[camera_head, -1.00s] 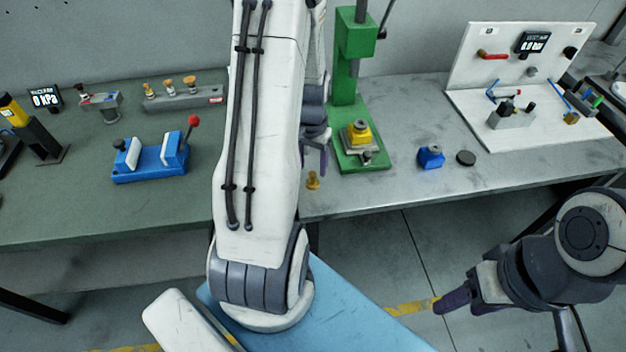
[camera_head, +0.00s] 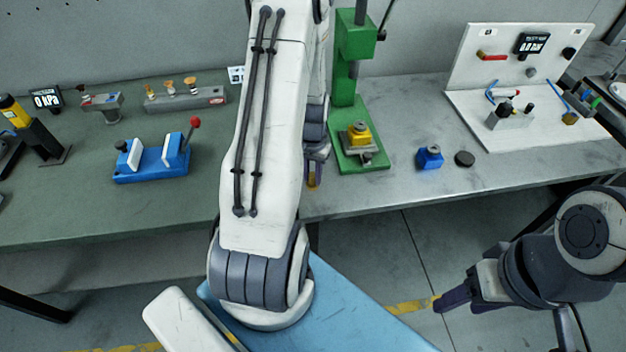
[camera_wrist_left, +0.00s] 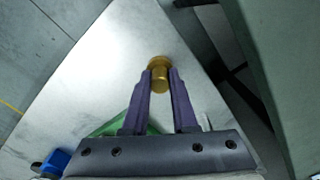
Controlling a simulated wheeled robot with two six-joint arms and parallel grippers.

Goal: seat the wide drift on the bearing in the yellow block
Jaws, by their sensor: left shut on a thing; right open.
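The yellow block (camera_head: 358,138) sits on the base of the green press, with a grey round part on top that looks like the bearing (camera_head: 359,126). My left gripper (camera_head: 314,177) is at the bench's front edge, left of the press, mostly behind my arm. In the left wrist view its two purple fingers (camera_wrist_left: 160,80) are shut on a brass drift (camera_wrist_left: 159,66) with a broad round head. The drift appears upright at the bench surface; I cannot tell if it still touches it. My right gripper (camera_head: 446,304) is open and empty, in front of the bench.
The green press (camera_head: 347,92) stands over the yellow block. A rack with brass-topped pieces (camera_head: 187,99) and a blue fixture with a red-knobbed lever (camera_head: 150,162) are on the green bench at left.

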